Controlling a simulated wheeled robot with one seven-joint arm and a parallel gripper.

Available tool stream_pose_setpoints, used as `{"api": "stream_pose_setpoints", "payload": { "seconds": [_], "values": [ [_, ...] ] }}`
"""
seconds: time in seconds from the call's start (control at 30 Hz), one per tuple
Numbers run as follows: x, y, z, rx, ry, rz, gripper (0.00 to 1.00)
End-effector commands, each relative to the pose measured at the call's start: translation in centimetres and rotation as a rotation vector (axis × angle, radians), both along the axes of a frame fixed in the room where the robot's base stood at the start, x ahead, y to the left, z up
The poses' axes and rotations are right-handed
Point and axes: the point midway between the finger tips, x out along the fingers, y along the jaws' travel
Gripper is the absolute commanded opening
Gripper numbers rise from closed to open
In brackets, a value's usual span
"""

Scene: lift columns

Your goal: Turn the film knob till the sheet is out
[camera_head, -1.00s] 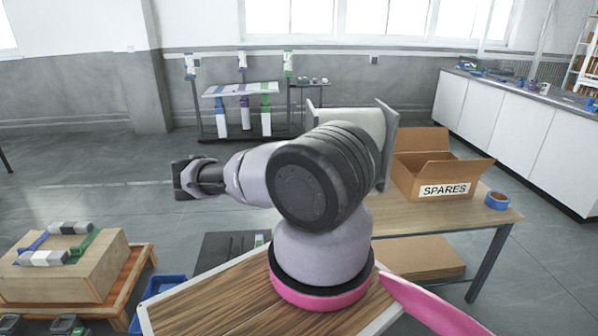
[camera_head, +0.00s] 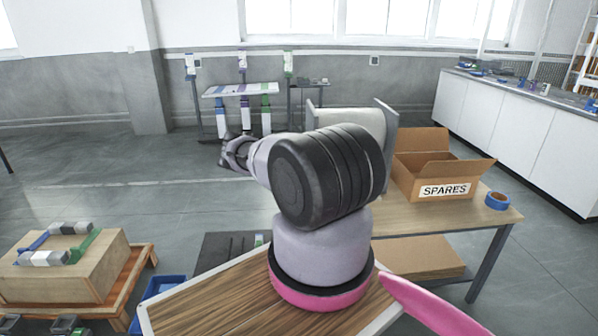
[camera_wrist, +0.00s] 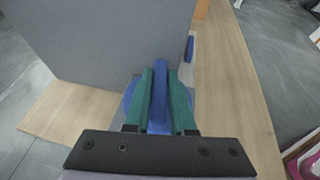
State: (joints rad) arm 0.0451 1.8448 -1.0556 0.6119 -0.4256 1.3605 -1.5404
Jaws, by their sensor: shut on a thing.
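In the wrist view the green fingers of my gripper (camera_wrist: 160,74) are shut on a blue upright bar, the film knob (camera_wrist: 160,98). Part of a rounded blue base (camera_wrist: 128,98) shows behind the left finger. The knob is beside a large grey panel (camera_wrist: 105,40), the side of the film stand. In the head view the stand (camera_head: 388,145) has two grey side plates with a pale face between them. My arm covers much of it and hides the knob and my gripper there. I cannot tell a film sheet apart.
The stand is on a wooden table (camera_head: 455,217) with an open SPARES carton (camera_head: 440,178) and a blue tape roll (camera_head: 497,201). A small blue piece (camera_wrist: 190,48) lies past the knob.

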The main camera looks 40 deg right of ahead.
Motion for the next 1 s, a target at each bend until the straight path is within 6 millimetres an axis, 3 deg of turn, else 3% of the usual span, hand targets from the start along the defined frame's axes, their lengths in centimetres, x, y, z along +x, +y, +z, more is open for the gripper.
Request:
{"api": "stream_pose_setpoints", "payload": {
  "seconds": [0.67, 0.7, 0.77, 1.0],
  "values": [
    [0.09, 0.08, -0.11, 0.003, 0.001, -0.035, 0.00],
    [0.09, 0.08, -0.11, 0.003, 0.001, -0.035, 0.26],
    [0.07, 0.08, -0.11, 0.003, 0.001, -0.035, 0.49],
    [0.03, 0.04, -0.09, 0.002, 0.001, -0.036, 0.53]
  ]
}}
